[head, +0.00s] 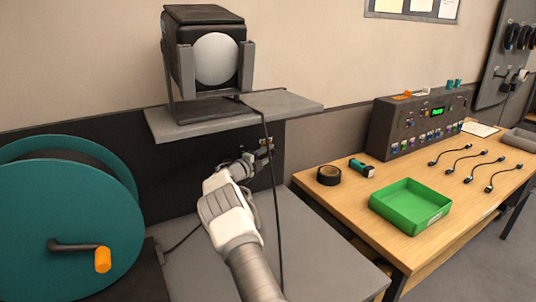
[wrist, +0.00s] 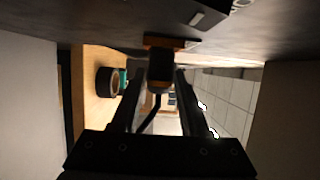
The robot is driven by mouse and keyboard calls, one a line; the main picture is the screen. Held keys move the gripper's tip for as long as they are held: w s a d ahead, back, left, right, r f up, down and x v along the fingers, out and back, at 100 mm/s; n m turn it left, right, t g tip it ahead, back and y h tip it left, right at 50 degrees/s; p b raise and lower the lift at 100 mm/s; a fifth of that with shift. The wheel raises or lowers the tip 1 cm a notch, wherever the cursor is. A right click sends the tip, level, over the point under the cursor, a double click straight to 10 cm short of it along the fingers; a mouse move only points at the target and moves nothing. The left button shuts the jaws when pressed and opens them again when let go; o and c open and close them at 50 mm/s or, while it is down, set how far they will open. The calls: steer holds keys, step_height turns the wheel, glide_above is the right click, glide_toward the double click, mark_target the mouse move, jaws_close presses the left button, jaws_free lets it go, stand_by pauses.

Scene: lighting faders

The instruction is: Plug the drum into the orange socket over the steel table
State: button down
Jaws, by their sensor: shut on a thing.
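The teal cable drum (head: 120,185) stands at the left in the head view, with an orange crank handle (head: 103,260). A dark cable (head: 183,240) runs from it over the steel table (head: 190,275). My gripper (head: 256,157) is at the dark wall panel above that table. In the wrist view its two fingers are shut on a black plug (wrist: 160,75), and a cable hangs from the plug. The orange socket (wrist: 168,42) is directly at the plug's front end; it also shows small in the head view (head: 267,144). I cannot tell how far the plug is inside.
A lamp (head: 205,55) sits on a grey shelf (head: 290,103) above my gripper, and its black cable hangs close beside the arm. On the wooden table (head: 350,210) at right are a green tray (head: 410,205), tape roll (head: 329,175), teal torch (head: 361,167), several short cables and a fader desk (head: 400,125).

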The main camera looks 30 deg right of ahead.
steer(key=shift+w+r, duration=0.2)
steer(key=shift+r, duration=0.05)
steer(key=c, duration=0.7)
jaws_free()
steer(key=o, duration=0.4)
steer(key=shift+f, duration=0.2)
steer(key=shift+c, duration=0.2)
steer(key=shift+a, duration=0.15)
steer(key=p+v, duration=0.1)
steer(key=v, duration=1.6)
steer(key=shift+p, duration=0.3)
steer(key=shift+s, duration=0.25)
